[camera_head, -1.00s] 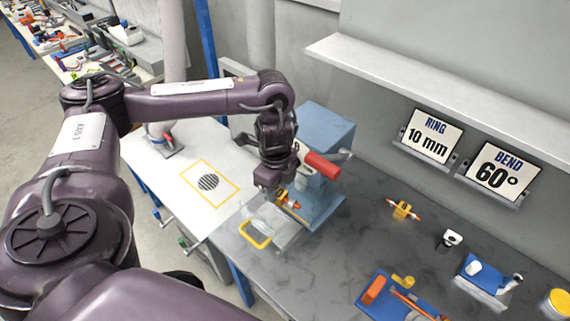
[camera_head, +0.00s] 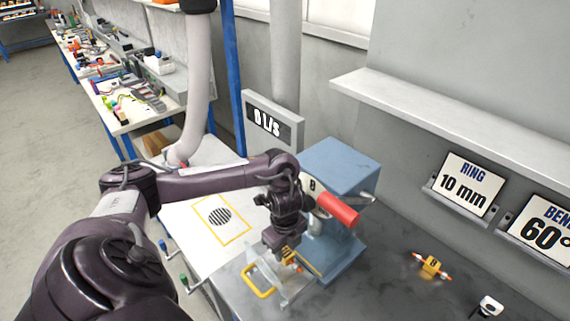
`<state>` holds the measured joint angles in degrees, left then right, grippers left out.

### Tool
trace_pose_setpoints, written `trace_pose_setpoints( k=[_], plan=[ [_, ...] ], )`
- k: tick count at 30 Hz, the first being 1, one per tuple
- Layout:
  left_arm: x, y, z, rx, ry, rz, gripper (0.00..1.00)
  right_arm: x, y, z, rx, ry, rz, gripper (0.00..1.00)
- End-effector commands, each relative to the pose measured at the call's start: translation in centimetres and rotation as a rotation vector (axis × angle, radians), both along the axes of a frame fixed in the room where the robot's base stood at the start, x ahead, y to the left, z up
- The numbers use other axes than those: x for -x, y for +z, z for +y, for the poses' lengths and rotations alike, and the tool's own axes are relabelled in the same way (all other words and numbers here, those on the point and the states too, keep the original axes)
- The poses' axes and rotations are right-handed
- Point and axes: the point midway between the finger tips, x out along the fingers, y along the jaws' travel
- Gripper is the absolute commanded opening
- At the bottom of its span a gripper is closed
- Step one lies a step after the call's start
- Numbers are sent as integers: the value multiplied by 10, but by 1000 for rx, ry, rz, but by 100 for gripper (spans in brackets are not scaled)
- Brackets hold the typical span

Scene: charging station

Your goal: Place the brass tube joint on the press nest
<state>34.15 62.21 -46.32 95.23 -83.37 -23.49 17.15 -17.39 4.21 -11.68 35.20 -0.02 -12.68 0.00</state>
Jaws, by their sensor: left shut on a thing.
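My left gripper (camera_head: 284,250) reaches down at the front of the blue press (camera_head: 345,170), which has a red handle (camera_head: 338,208). The gripper is shut on a small yellow and orange piece (camera_head: 290,255), which I take to be the brass tube joint; the fingers partly cover it. I cannot tell whether the piece touches the nest. My right gripper is not in view.
A similar yellow piece with orange ends (camera_head: 430,267) lies on the dark bench right of the press. A small white and black item (camera_head: 489,306) is near the lower edge.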

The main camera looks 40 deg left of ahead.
Motion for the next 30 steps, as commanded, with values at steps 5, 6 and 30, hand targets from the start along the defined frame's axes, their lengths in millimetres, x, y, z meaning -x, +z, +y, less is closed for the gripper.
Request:
trace_pose_setpoints(
  k=[5,6,30],
  plan=[
    [-1,-8,0,0,0,-2,6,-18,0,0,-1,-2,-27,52],
    [-1,-9,0,0,0,-2,6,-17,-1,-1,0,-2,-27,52],
    [0,-49,0,0,0,-1,42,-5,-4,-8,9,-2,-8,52]
  ],
)
